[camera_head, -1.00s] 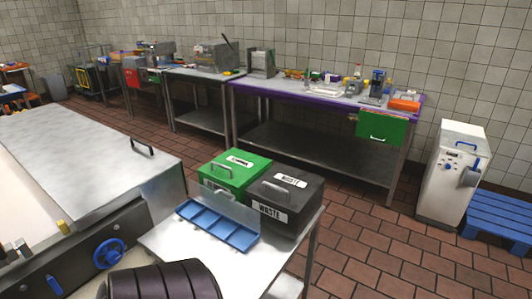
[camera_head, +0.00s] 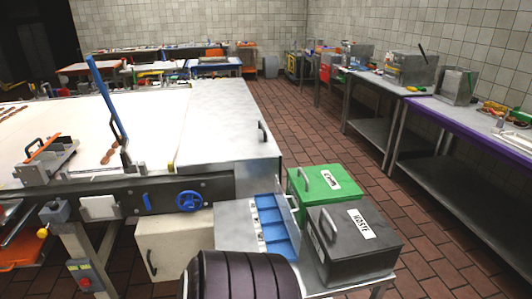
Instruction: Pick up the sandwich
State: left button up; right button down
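Small brown round pieces (camera_head: 108,156) lie on the pale conveyor belt (camera_head: 60,118) at the left, near the upright blue bar. More brown pieces (camera_head: 12,111) lie farther back at the left edge. They are too small to tell whether any is a cream sandwich. Neither of my grippers is in view.
A blue compartment tray (camera_head: 274,226) stands on a small metal table beside a green bin (camera_head: 324,190) and a black waste bin (camera_head: 352,245). The machine has a blue handwheel (camera_head: 189,201). A purple-edged workbench (camera_head: 468,125) stands right. Brown tiled floor between is clear.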

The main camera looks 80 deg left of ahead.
aim_at(111, 152)
jog(key=i+u, duration=0.2)
jog(key=u, duration=0.25)
jog(key=i+u, duration=0.2)
jog(key=u, duration=0.25)
jog(key=i+l+u, duration=0.1)
jog(key=u, duration=0.3)
jog(key=i+l+u, duration=0.25)
jog(key=u, duration=0.2)
jog(key=i+l+u, duration=0.15)
jog(key=u, duration=0.3)
jog(key=i+l+u, duration=0.15)
jog(key=u, duration=0.3)
jog(key=i+l+u, duration=0.25)
jog(key=u, duration=0.15)
jog(key=i+l+u, duration=0.1)
jog(key=l+u, duration=0.2)
jog(key=u, duration=0.15)
